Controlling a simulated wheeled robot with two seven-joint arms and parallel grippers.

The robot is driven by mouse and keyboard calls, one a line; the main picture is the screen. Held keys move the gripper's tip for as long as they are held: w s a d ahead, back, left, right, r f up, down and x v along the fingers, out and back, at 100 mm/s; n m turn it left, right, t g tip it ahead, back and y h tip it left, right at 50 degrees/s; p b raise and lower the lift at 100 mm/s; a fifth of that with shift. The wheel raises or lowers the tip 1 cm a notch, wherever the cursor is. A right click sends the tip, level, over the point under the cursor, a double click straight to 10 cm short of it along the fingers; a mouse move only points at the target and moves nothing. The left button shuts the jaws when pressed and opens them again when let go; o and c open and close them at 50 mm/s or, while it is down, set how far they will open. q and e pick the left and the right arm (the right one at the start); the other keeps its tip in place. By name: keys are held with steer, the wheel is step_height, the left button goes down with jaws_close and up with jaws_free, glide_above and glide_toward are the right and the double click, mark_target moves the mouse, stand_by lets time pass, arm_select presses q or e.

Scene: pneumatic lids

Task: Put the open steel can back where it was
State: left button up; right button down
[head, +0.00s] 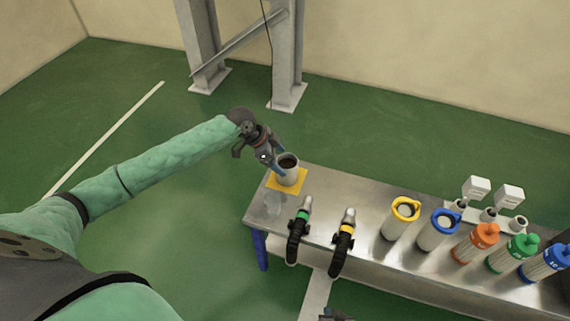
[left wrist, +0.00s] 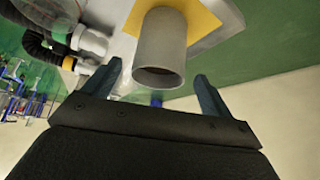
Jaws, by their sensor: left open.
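The open steel can (head: 290,176) stands upright on a yellow square (head: 272,182) at the far left end of the steel table. Its open top looks dark inside. I cannot tell whether the fingers touch the can. A dark piece at the bottom edge of the head view looks like my right gripper (head: 336,314); its fingers are unclear.
Two black hoses with green (head: 299,226) and yellow (head: 345,236) bands lie near the can. Canisters with yellow (head: 402,218) and blue (head: 439,232) rings stand farther right, then orange (head: 474,243), green and blue lidded ones. A grey steel frame (head: 287,60) stands behind.

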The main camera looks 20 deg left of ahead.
arm_select(q)
steer(key=v, duration=0.7)
steer(key=shift+r, duration=0.2)
